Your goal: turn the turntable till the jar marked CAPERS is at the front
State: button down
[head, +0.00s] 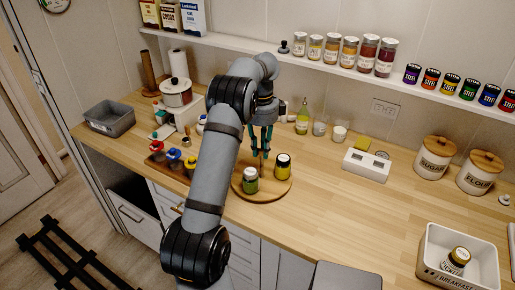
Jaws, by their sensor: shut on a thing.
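The round wooden turntable (267,197) sits on the counter near its front edge. A jar with green contents and a pale lid (250,181) stands at its front left. I cannot read a CAPERS label on either jar. My gripper (264,153) points down over the back of the turntable, behind the two jars. Its teal fingers are closed on a slim brown upright post (262,166) that seems to rise from the turntable.
Red, blue and yellow-topped items (173,154) stand close to the left. A white tray (366,165) with a yellow sponge is at the right. A white bin (458,236) holding a jar is at far right. The counter between turntable and bin is clear.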

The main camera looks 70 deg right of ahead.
dwell(0.3)
jog(key=c, duration=1.6)
grip_release()
jog(key=shift+o, duration=0.3)
jog(key=shift+r, duration=0.15)
notch_tip(320, 180, up, 12)
jog(key=shift+f, duration=0.25)
notch_tip(320, 180, down, 12)
jog(key=shift+r, duration=0.1)
